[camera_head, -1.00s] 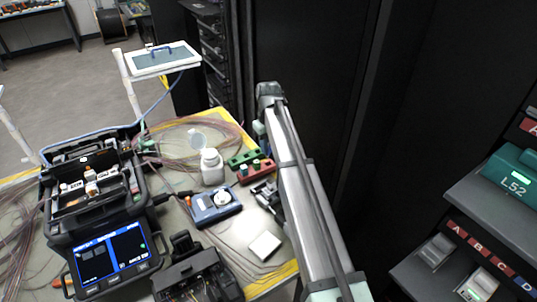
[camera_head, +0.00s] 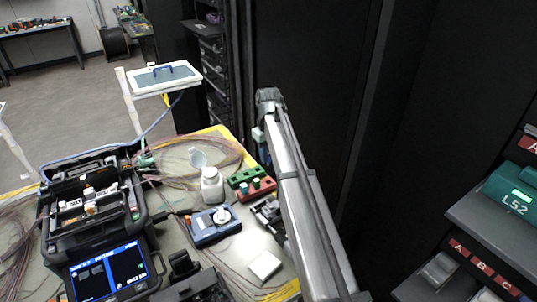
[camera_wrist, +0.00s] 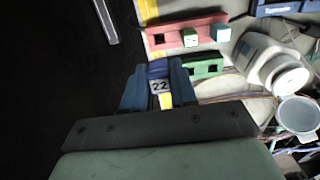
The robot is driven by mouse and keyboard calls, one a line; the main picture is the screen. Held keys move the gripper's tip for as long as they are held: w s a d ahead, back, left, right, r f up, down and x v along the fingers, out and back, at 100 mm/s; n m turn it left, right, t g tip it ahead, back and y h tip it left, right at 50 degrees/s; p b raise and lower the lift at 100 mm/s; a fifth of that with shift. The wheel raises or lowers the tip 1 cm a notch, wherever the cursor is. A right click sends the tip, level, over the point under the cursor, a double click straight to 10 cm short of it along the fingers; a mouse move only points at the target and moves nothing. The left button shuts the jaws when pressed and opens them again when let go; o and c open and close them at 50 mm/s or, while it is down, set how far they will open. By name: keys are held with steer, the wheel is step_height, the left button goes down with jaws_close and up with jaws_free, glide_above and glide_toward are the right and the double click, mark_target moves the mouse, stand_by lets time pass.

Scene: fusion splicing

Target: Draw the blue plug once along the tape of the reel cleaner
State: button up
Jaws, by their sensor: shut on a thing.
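The blue plug (camera_wrist: 158,72), with a white "22" label, is between the fingers of my gripper (camera_wrist: 158,68) in the wrist view; the gripper is shut on it. In the head view my arm hides most of the gripper; a small blue part shows beside the arm at the table's right edge. The reel cleaner (camera_head: 205,235) is a blue box with a white round reel on top, on the table, to the left of and nearer than the gripper. Its blue edge (camera_wrist: 290,7) shows at the wrist view's top right. The tape itself is too small to make out.
A red rack (camera_head: 256,190) and a green rack (camera_head: 244,177) stand between gripper and cleaner, with an open white bottle (camera_head: 212,187) alongside. The splicer (camera_head: 95,215) fills the table's left. A white pad (camera_head: 265,265) lies in front. Dark cabinets stand right.

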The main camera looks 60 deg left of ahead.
steer(key=s+a+n, duration=0.1)
steer(key=s+n, duration=0.1)
steer(key=s, duration=1.6)
steer(key=s+d+m, duration=0.2)
steer(key=s+d, duration=0.6)
steer(key=s, duration=0.2)
steer(key=shift+f, duration=0.25)
steer(key=shift+f, duration=2.6)
steer(key=shift+f, duration=0.85)
steer(key=shift+a, duration=1.6)
